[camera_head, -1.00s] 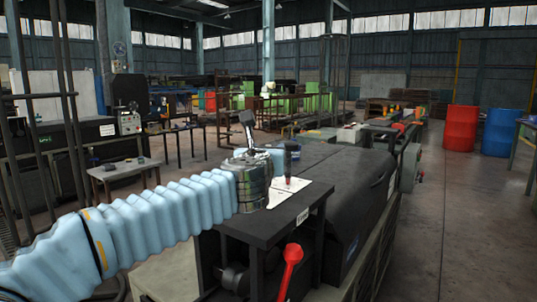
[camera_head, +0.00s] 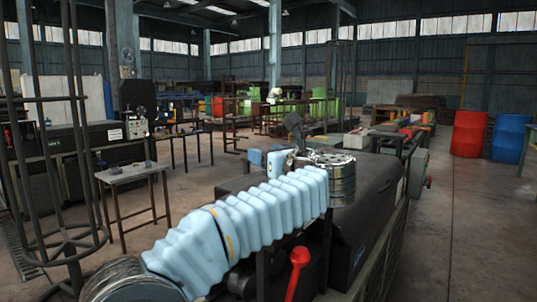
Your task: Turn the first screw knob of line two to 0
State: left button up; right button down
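My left arm, in a light blue ribbed sleeve, crosses the head view from the lower left to a silver banded wrist over the dark machine (camera_head: 385,185). A dark grey piece (camera_head: 293,127) sticks up beside the wrist, with a light blue block to its left. It seems to be part of my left gripper, but its fingertips cannot be made out. No screw knob or line of knobs can be made out; my arm covers the machine's near top. A lever with a red handle (camera_head: 298,258) stands at the machine's front. My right gripper is out of view.
A small grey table (camera_head: 134,174) stands at the left, with a wire-frame stand (camera_head: 66,243) in front of it. Red (camera_head: 468,133) and blue (camera_head: 509,138) drums stand at the far right. The floor right of the machine is clear.

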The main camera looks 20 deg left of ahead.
pick_arm(q)
jog(key=shift+r, duration=0.35)
jog(key=o, duration=1)
jog(key=shift+s, duration=0.15)
jog(key=shift+c, duration=0.2)
jog(key=shift+f, duration=0.15)
jog(key=shift+d, duration=0.1)
jog(key=shift+s+d+f, duration=0.1)
jog(key=shift+s+d, duration=0.05)
jog(key=shift+d, duration=0.1)
jog(key=b+v, duration=0.2)
jog(key=v, duration=1.1)
jog(key=shift+b, duration=0.4)
jog(key=shift+d, duration=0.1)
